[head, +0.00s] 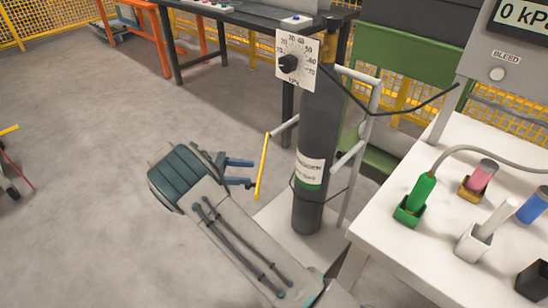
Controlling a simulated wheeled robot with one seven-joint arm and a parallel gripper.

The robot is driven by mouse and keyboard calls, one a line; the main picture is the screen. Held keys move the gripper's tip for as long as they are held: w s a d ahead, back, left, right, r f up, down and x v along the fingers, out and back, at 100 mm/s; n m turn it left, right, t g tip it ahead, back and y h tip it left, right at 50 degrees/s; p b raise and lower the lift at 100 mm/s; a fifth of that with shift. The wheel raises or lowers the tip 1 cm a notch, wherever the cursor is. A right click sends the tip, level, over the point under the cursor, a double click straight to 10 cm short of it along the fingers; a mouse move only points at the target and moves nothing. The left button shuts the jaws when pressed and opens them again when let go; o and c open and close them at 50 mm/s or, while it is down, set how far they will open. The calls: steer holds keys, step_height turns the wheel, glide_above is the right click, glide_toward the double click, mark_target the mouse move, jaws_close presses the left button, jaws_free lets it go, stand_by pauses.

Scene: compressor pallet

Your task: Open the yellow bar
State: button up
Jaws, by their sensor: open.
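The yellow bar (263,166) stands nearly upright, slightly tilted, at the left side of the dark gas cylinder (317,125). Its upper end meets a grey tube of the light grey cylinder frame (285,126). My gripper (251,172) reaches in from the lower left, with its two blue-grey fingers apart. The fingertips point at the bar's lower half and are very close to its left side. I cannot tell whether they touch it. Nothing shows between the fingers.
A dial panel (297,60) is at the cylinder's top. A dark cable runs right from the cylinder. A white table (400,245) on the right holds a green-handled tool (419,195) and other items in small holders. Open grey floor (90,180) lies to the left.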

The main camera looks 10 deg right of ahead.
steer(key=s+d+r+p, duration=0.2)
steer(key=d+r, duration=0.4)
steer(key=d, duration=0.4)
steer(key=shift+s, duration=0.4)
steer(key=shift+c, duration=0.3)
